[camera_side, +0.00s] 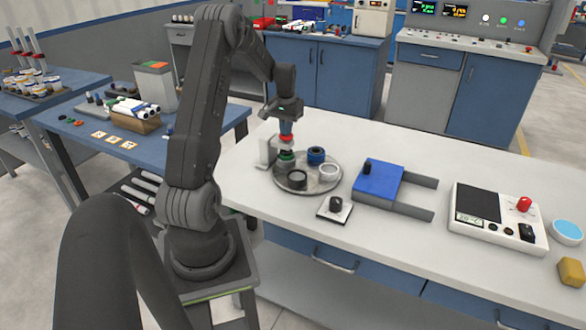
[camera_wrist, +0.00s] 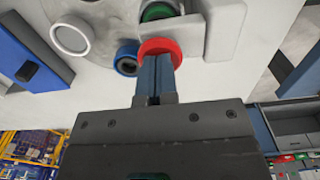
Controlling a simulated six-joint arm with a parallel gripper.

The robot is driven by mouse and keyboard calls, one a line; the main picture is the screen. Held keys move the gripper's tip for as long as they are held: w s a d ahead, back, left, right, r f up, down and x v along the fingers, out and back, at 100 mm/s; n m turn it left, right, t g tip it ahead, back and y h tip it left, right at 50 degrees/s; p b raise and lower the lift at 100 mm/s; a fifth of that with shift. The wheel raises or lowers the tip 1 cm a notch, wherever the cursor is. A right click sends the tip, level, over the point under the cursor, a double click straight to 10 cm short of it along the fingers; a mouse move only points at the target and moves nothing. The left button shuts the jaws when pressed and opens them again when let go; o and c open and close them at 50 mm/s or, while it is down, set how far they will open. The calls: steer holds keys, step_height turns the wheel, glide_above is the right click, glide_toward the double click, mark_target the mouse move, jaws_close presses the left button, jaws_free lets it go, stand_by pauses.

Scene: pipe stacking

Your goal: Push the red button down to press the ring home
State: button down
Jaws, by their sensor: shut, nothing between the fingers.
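The red button (camera_wrist: 160,46) shows as a red round piece at my fingertips in the wrist view. My gripper (camera_side: 287,129) is shut and empty, pointing down with its blue fingers at the red button (camera_side: 286,141) in the side view. A green ring (camera_side: 286,157) is below the red piece, on the round grey plate (camera_side: 312,188); it also shows in the wrist view (camera_wrist: 157,11). Whether the fingertips touch the button, I cannot tell. The ring's seat is hidden.
A blue ring (camera_side: 316,155), a white ring (camera_side: 328,172) and a dark ring (camera_side: 296,180) sit on the plate. A white bracket (camera_side: 266,152) stands close left of the button. A blue block (camera_side: 378,180) and a control box (camera_side: 498,217) lie to the right.

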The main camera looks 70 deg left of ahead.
steer(key=shift+f, duration=0.9)
stand_by(0.4)
steer(key=shift+r, duration=3.55)
steer(key=w+d+r+m+t, duration=0.1)
steer(key=d+r, duration=0.2)
steer(key=d, duration=0.4)
steer(key=w+d+r+m+y, duration=0.1)
steer(key=d+r+m, duration=0.1)
steer(key=d+r, duration=0.35)
steer(key=w+d+r+m+t, duration=0.1)
steer(key=w+d+r, duration=0.1)
steer(key=d, duration=0.7)
steer(key=s+d+m+t, duration=0.1)
steer(key=s+d+m, duration=0.1)
steer(key=s+d, duration=0.4)
steer(key=s+d+r+m+t+h, duration=0.1)
steer(key=s+d, duration=0.6)
steer(key=d, duration=0.7)
steer(key=shift+d+m+t, duration=0.25)
steer(key=shift+m+t, duration=0.55)
steer(key=shift+m, duration=0.2)
